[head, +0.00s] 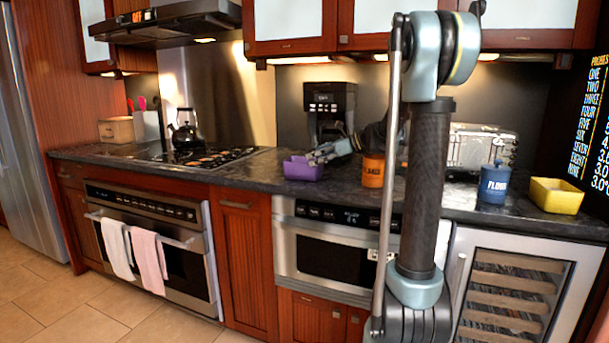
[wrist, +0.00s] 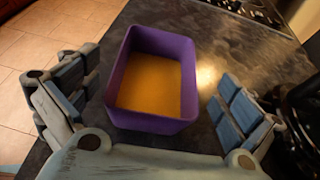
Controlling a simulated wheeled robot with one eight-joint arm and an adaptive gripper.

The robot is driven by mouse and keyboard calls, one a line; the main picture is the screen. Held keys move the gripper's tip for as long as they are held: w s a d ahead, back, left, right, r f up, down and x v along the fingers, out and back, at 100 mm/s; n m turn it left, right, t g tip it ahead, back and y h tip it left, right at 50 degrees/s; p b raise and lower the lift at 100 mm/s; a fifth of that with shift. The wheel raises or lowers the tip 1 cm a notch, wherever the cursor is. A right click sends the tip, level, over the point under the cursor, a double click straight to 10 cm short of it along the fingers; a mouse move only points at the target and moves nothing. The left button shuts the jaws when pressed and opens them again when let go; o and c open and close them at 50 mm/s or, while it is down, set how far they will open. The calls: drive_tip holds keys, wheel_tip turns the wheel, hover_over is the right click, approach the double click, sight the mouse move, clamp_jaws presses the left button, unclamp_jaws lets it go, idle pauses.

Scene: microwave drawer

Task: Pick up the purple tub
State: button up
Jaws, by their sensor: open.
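The purple tub (head: 303,168) stands on the dark countertop near its front edge, left of the orange canister in the head view. In the wrist view the tub (wrist: 153,80) is an open rectangular box with purple walls and an orange-yellow inside. My gripper (head: 318,157) is at the tub's right side in the head view. In the wrist view my gripper (wrist: 148,105) is open, with one finger to the left of the tub and one to the right. Gaps show between both fingers and the tub's walls, and nothing is held.
An orange canister (head: 373,171) stands close to my gripper, with a black coffee maker (head: 329,110) behind. A stove with a kettle (head: 187,130) is to the left. A blue canister (head: 493,184) and a yellow tub (head: 556,196) stand to the right. The counter left of the tub is clear.

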sight(304, 160)
drive_tip(key=shift+x, duration=2.4)
drive_tip(key=shift+s, duration=0.1)
drive_tip(key=c, duration=0.9)
drive_tip(key=shift+c, duration=0.2)
